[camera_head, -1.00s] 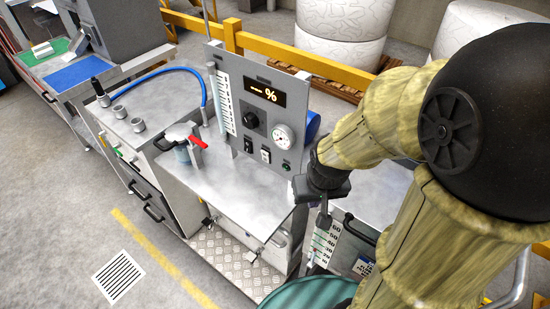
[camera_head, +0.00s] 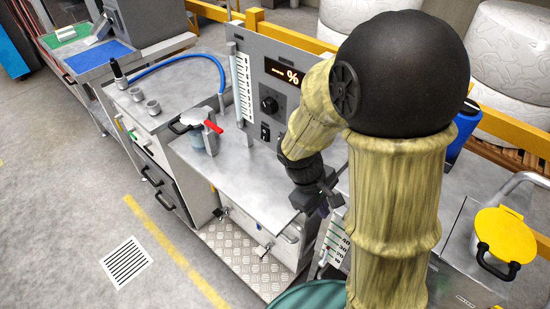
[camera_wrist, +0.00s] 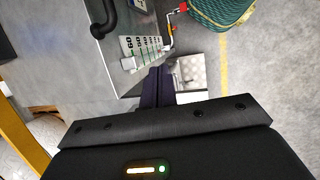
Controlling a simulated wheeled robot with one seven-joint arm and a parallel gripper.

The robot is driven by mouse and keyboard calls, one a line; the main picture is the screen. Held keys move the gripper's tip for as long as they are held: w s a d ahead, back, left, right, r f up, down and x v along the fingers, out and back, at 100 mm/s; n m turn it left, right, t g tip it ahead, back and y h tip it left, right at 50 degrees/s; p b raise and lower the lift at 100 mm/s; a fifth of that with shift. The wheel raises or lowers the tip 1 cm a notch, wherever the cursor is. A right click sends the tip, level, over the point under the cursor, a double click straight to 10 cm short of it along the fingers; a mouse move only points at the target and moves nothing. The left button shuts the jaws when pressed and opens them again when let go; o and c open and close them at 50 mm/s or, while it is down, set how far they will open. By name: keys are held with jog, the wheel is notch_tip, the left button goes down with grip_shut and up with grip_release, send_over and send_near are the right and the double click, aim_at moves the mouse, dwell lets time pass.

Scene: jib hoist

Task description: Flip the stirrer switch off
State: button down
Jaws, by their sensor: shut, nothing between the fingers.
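The grey control panel (camera_head: 257,82) stands upright behind the metal bench. It bears a lit display (camera_head: 284,72), a black knob (camera_head: 268,105) and a black rocker switch (camera_head: 265,132). My arm hides the panel's lower right, where a second switch and a round gauge lie. Labels are too small to read, so I cannot tell which switch is the stirrer's. My gripper (camera_wrist: 158,86) is shut and empty, its fingers together in the wrist view. In the head view its body is right of the bench's front corner, apart from the panel.
A level scale (camera_wrist: 145,48) and a green drum (camera_wrist: 218,12) lie below the gripper. A yellow-lidded container (camera_head: 505,235) is at the right. Open floor lies left.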

jog(key=w+a+f+n+t+h+b, duration=0.5)
jog(key=w+a+f+n+h+b, duration=0.15)
jog(key=w+n+h, duration=0.35)
jog(key=w+a+r+n+t+b, duration=0.2)
jog(key=a+n+t, duration=0.6)
jog(key=a, duration=0.5)
jog(key=shift+w+a+t+b, duration=0.25)
jog(key=shift+t+b, duration=0.4)
jog(key=shift+t, duration=0.15)
jog(key=shift+r, duration=0.1)
jog(key=x, duration=1.4)
